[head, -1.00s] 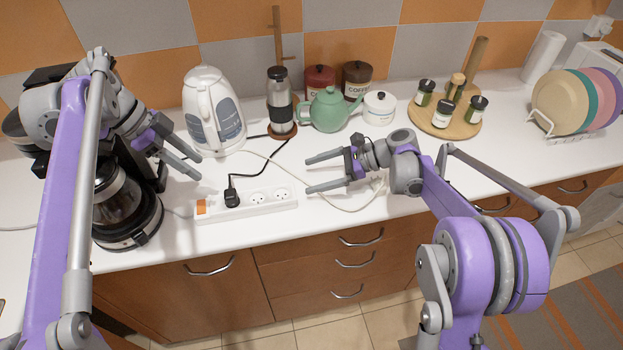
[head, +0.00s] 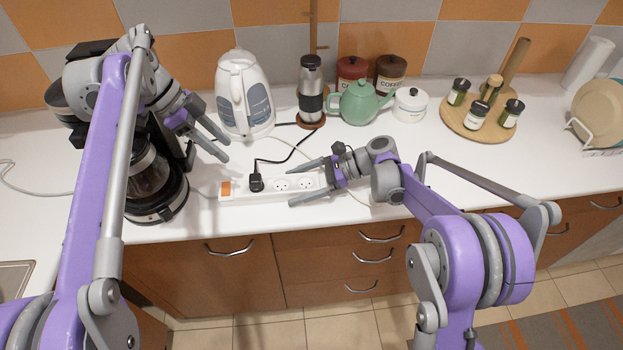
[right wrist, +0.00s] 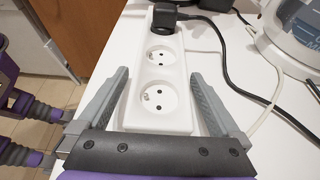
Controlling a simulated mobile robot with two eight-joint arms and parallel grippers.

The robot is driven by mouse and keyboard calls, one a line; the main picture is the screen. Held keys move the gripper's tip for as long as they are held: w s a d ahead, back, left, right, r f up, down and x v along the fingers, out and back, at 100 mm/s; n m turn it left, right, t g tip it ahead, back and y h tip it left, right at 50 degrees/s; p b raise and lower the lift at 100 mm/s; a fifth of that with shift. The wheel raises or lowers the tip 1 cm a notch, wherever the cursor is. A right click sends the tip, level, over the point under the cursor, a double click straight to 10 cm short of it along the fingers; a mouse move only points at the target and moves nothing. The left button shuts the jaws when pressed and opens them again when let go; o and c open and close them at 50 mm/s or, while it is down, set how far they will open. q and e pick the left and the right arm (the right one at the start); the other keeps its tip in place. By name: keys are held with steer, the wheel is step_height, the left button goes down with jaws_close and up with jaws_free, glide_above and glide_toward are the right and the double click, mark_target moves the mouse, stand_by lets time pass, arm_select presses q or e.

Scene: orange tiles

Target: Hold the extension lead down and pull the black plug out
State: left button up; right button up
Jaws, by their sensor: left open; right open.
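The white extension lead (head: 229,197) lies on the counter near its front edge, with an orange switch at its left end. The black plug (head: 256,184) sits in its leftmost socket, and its black cord runs back toward the grinder. My right gripper (head: 292,182) is open, its fingers on either side of the lead's right end. In the right wrist view the fingers flank the lead (right wrist: 154,115) around the two empty sockets, with the plug (right wrist: 164,16) beyond the tips; contact is unclear. My left gripper (head: 226,148) is open and empty above the counter, left of and behind the plug.
A coffee maker (head: 155,205) stands left of the lead, under my left arm. Behind are a white kettle (head: 243,100), a steel grinder (head: 311,85), a green teapot (head: 360,105) and a white pot (head: 410,105). A round spice board (head: 455,124) is at right.

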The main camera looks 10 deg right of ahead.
steer(key=shift+a+f, duration=0.1)
steer(key=shift+a, duration=0.2)
jaws_close()
stand_by(0.4)
stand_by(1.6)
